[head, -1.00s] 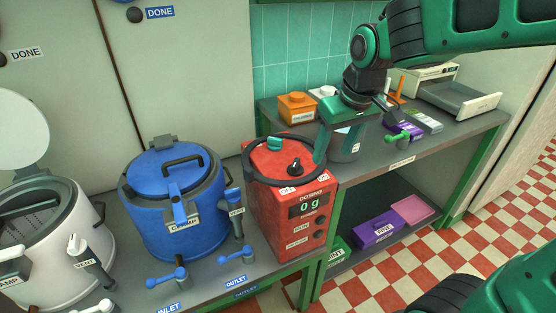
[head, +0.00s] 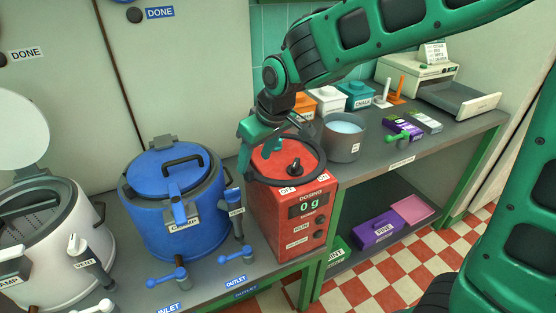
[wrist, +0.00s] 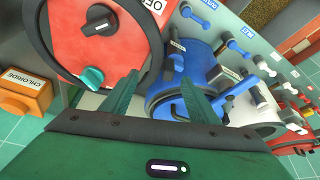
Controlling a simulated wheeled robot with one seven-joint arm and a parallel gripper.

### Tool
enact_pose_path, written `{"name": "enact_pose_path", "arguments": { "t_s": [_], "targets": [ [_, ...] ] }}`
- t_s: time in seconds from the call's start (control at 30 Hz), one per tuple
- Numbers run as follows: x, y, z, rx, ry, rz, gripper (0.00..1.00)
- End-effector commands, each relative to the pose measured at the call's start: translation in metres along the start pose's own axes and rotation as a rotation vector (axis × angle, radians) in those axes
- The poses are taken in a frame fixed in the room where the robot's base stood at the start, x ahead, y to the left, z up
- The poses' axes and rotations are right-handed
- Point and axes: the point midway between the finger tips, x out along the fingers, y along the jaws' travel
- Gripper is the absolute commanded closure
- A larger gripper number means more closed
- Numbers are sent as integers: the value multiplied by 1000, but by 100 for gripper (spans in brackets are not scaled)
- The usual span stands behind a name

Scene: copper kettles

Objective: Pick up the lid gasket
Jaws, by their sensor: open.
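The lid gasket looks to be the large dark ring (head: 322,167) lying on top of the red dosing unit (head: 262,208), around its knobs. In the wrist view the ring (wrist: 37,48) shows at upper left, and one side overhangs the red top's edge. My gripper (head: 259,160) is open and empty over the left side of the dosing unit and hides part of the ring. In the wrist view my two fingers (wrist: 157,97) are spread, with the ring's near arc close to the left finger. I cannot tell whether they touch.
The blue kettle (head: 150,215) with its raised handles stands close left of the dosing unit. A grey pot of liquid (head: 342,148) stands just right. Orange, white and teal canisters (head: 355,96) stand behind the pot. Valve levers line the front bench.

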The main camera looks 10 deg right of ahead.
Motion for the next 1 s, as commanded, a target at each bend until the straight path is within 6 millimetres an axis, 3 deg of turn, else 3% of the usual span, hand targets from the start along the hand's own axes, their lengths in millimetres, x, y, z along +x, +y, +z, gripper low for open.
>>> {"name": "enact_pose_path", "arguments": {
  "t_s": [0.3,0.6,0.67,0.8,0.9,1.0],
  "targets": [
    [41,-3,1,0,-4,0,45],
    [46,-2,0,0,-1,0,45],
    [46,-2,0,0,-1,0,57],
    [45,-2,0,0,-1,0,91],
    [45,-2,0,1,0,1,99],
    [45,-2,0,1,0,1,99]
  ]
}}
